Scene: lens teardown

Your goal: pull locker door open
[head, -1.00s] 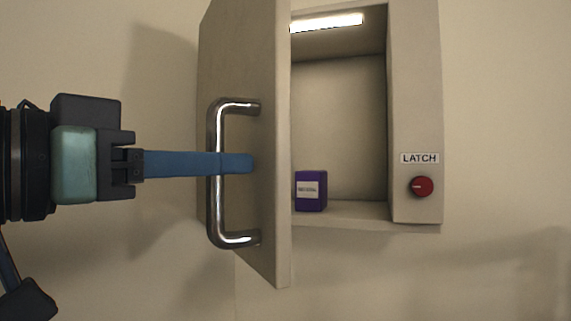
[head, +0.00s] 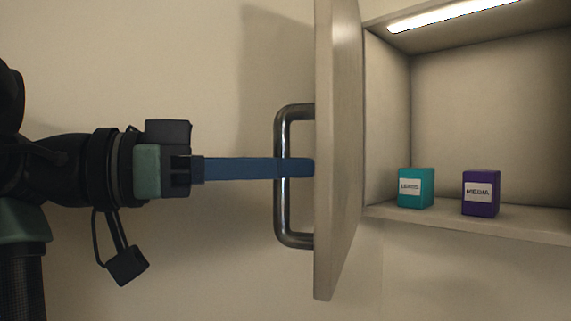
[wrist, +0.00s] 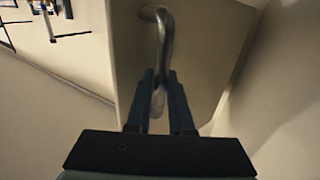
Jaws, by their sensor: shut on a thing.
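The locker door (head: 339,150) stands swung wide open, seen nearly edge-on in the head view. Its metal bar handle (head: 281,205) is on the left side of the door. My gripper (head: 297,168) is shut on the handle, with its blue fingers around the middle of the bar. In the wrist view the handle (wrist: 164,45) runs down between my two fingers (wrist: 158,98), and the door face (wrist: 205,50) is behind it. The locker (head: 480,110) is open to view on the right.
Inside the locker, a teal box (head: 415,189) and a purple box (head: 481,194) labelled MEDIA stand on the shelf (head: 470,222). A light strip (head: 450,16) glows at the top. The wall left of the door is bare.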

